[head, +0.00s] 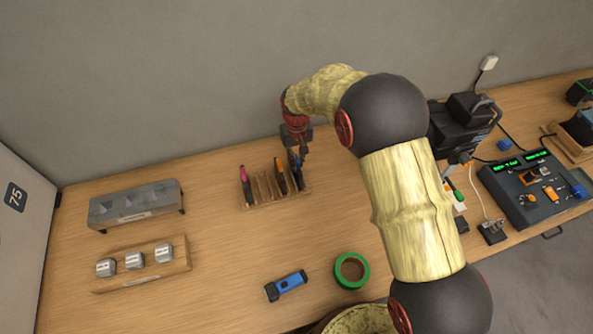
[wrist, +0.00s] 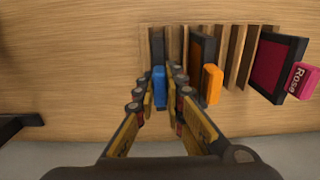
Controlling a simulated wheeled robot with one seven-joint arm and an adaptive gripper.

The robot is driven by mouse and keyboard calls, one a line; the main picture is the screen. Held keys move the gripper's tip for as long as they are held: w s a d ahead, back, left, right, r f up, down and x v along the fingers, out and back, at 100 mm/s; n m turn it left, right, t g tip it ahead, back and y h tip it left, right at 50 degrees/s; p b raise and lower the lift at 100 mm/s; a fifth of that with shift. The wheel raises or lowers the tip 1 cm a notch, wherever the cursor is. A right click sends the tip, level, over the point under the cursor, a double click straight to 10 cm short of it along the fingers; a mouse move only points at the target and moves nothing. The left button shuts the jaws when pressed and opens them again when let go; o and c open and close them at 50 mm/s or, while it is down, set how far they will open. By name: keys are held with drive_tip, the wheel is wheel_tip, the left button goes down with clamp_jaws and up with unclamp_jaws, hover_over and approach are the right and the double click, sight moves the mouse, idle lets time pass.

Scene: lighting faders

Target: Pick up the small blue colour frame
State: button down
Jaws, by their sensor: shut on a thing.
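The small blue colour frame stands in a slotted wooden rack (wrist: 237,45); its blue tab (wrist: 160,86) shows in the wrist view between my fingers. My gripper (wrist: 164,90) is shut on this frame by its tab. The frame's dark body (wrist: 157,45) is still between the rack's slats. In the head view my gripper (head: 297,155) is over the right end of the rack (head: 262,190), and the blue frame is mostly hidden there. An orange-tabbed frame (wrist: 211,84) stands just right of my fingers, and a pink frame marked Rose (wrist: 298,80) stands farther right.
A blue flashlight (head: 287,285) and a green tape roll (head: 351,270) lie in front. A grey block (head: 136,204) and a wooden strip with three labelled cubes (head: 145,262) are at left. A lamp (head: 462,125) and control console (head: 533,187) are at right.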

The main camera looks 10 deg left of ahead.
wheel_tip(320, 180, up, 10)
drive_tip(key=shift+p, duration=0.35)
idle(0.4)
